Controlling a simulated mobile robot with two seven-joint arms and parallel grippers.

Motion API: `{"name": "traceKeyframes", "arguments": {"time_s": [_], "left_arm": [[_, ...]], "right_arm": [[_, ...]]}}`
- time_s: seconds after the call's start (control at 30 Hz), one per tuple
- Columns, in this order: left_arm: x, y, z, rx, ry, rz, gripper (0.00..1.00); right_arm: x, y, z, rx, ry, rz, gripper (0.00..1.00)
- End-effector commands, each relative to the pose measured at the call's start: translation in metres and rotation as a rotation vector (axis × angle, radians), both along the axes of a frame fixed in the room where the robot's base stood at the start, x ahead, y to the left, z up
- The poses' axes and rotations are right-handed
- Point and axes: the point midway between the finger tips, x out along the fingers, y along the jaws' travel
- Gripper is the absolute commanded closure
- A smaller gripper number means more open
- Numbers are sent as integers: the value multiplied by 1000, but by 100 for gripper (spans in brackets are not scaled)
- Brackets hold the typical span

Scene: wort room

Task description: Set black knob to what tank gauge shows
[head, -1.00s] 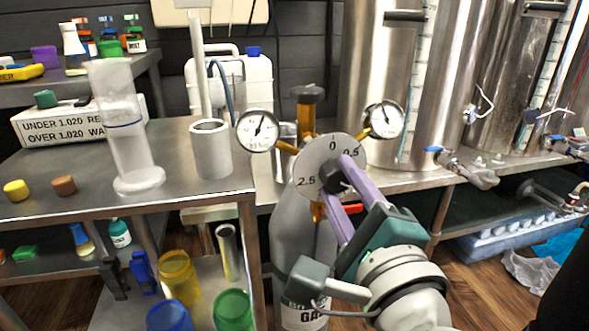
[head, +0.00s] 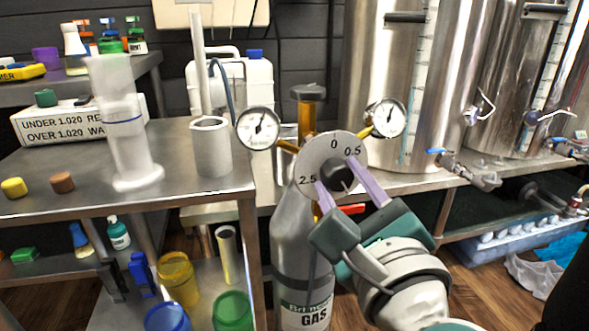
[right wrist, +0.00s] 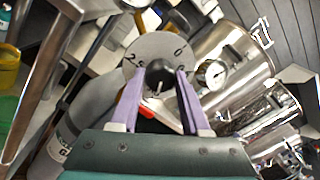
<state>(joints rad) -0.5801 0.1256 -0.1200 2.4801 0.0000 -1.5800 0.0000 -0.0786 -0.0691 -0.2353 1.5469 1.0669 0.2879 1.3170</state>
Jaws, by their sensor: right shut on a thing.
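The black knob (head: 338,174) sits at the middle of a grey numbered dial (head: 318,154) on the gas cylinder's regulator. The marks 0, 0.5 and 2.5 show in the head view. My right gripper (head: 341,181) has its two purple fingers on either side of the knob and is shut on it. The knob also shows between the fingers in the right wrist view (right wrist: 158,75). Two round gauges flank the dial: a left gauge (head: 258,128) and a right gauge (head: 385,118). Their needles are too small to read exactly. My left gripper is not in view.
The grey gas cylinder (head: 300,255) stands beside the steel table (head: 90,190). A measuring cylinder (head: 128,130) and a white cup (head: 211,150) stand on that table. Large steel tanks (head: 450,80) with taps stand behind on the right.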

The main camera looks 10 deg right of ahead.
Motion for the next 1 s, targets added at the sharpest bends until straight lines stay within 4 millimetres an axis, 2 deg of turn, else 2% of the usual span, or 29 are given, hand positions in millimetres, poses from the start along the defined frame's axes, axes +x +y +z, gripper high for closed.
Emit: {"name": "traceKeyframes", "arguments": {"time_s": [0.27, 0.3, 0.53, 0.83, 1.0], "left_arm": [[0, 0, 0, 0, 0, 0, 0], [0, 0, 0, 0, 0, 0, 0], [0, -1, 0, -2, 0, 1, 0], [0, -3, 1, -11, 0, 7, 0], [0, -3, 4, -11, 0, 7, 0]], "right_arm": [[0, 0, 0, 0, -1, -1, 100], [0, 0, 0, 0, -1, -1, 52], [0, 0, 0, 0, -1, -1, 26], [-2, 0, 0, -1, 0, 0, 24], [-24, 0, -1, -1, 3, 1, 24]]}}
